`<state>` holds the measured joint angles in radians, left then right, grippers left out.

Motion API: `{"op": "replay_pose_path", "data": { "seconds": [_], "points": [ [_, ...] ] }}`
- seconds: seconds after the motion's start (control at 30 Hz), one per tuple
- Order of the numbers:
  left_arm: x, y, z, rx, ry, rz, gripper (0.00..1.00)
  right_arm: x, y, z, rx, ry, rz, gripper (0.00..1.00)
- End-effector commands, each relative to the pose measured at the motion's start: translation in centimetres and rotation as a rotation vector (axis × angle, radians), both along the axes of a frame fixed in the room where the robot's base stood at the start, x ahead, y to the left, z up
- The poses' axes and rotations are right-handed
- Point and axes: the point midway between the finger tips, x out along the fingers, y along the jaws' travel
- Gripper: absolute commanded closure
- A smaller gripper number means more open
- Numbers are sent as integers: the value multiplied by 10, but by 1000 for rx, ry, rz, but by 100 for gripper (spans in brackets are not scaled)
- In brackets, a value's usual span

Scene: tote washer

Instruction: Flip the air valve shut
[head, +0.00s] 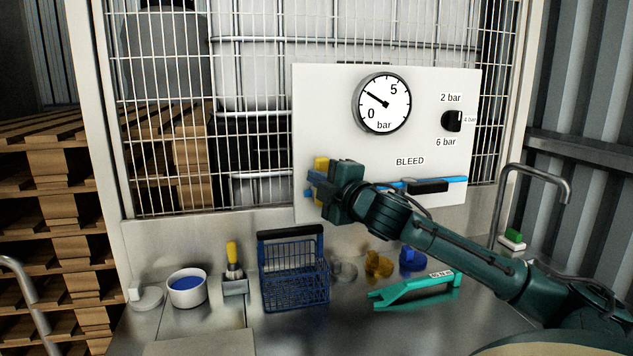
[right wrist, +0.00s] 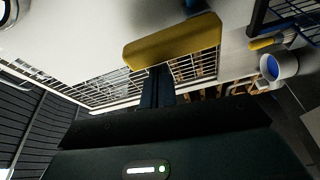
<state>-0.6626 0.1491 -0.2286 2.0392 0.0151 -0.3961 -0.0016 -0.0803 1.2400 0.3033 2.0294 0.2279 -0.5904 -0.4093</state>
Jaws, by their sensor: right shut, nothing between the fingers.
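The air valve shows as a yellow handle (head: 321,163) at the left edge of the white panel, partly hidden behind my right gripper (head: 317,183). Yellow shows both above and below the fingers, so the handle looks about upright. In the right wrist view the yellow handle (right wrist: 172,40) is a long bar just beyond the closed fingers (right wrist: 157,84). The fingertips meet its edge in the picture; I cannot tell whether they touch. A bit of blue, likely the valve body, shows behind the bar. My right gripper is shut and empty. My left gripper is out of view.
The white panel (head: 340,90) carries a pressure gauge (head: 383,103), a black knob (head: 453,121) and a blue bar with a black block (head: 428,187).

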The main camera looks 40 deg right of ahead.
Motion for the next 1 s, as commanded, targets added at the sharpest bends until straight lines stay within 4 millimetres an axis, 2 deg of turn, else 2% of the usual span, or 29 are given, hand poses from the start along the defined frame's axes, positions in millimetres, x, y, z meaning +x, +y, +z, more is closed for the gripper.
{"op": "replay_pose_path", "data": {
  "seconds": [0.63, 0.77, 1.0],
  "points": [
    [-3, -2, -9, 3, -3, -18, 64, -4, -9, 1, 243, -133, -3, 100],
    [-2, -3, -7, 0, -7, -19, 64, -7, -14, 1, 232, -124, -5, 100],
    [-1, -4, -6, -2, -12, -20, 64, -13, -25, -1, 427, -232, -5, 100]
  ]
}}
